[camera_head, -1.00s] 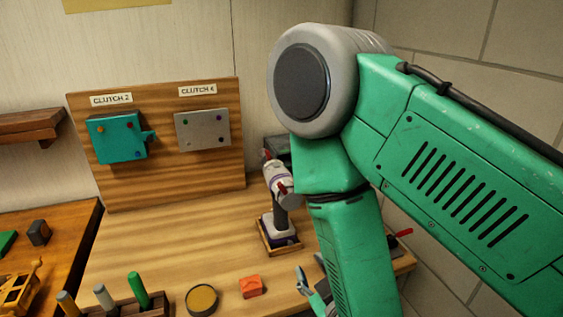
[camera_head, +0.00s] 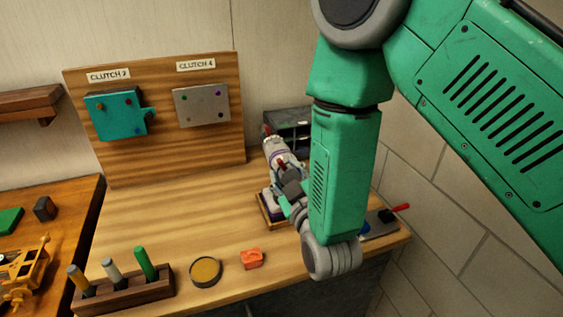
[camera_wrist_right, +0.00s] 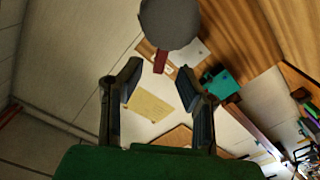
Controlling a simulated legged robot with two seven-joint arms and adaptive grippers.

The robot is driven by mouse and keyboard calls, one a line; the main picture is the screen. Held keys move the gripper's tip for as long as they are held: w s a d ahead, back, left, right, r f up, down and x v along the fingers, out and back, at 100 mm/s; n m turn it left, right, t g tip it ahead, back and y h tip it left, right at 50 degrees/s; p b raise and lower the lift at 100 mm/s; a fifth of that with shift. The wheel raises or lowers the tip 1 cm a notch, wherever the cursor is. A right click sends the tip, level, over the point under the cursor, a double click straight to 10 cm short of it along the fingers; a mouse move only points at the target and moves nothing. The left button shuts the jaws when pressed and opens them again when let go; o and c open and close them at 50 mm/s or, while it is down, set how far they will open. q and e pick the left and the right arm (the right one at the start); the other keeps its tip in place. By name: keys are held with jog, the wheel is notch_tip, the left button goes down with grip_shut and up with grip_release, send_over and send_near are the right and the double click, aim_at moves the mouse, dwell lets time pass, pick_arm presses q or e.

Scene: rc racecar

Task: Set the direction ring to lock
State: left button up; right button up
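The drill (camera_head: 280,157), pale grey with red parts, stands upright in a small wooden tray (camera_head: 268,219) on the bench. I take a ring on it to be the direction ring but cannot make it out clearly. My right gripper (camera_head: 289,190) is at the drill's front side, overlapping its handle in the head view; contact cannot be told. In the right wrist view my right gripper (camera_wrist_right: 158,76) has its fingers spread with nothing between the tips. A grey rounded part (camera_wrist_right: 168,22) with a red tab (camera_wrist_right: 160,62), apparently the drill, lies beyond the fingertips. My left gripper is not in view.
A wooden board with CLUTCH 2 (camera_head: 108,75) and CLUTCH 4 (camera_head: 196,66) labels stands behind. A pen-like tool rack (camera_head: 125,294), a round tin (camera_head: 206,271) and an orange block (camera_head: 252,259) line the front edge. A dark drawer unit (camera_head: 290,122) is behind the drill.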

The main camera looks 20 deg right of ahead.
jog(key=shift+w, duration=1.2)
grip_shut()
jog(key=shift+d, duration=0.15)
jog(key=shift+s+d+r+m+b, duration=0.1)
jog(key=shift+d+m+b, duration=0.25)
jog(key=shift+m, duration=0.6)
jog(key=shift+d+r+m+b, duration=0.1)
jog(key=shift+d+m+b, duration=0.3)
jog(key=shift+m, duration=0.6)
jog(key=shift+s+d+m+b, duration=0.1)
jog(key=shift+d+m+b, duration=0.25)
jog(key=shift+m, duration=0.6)
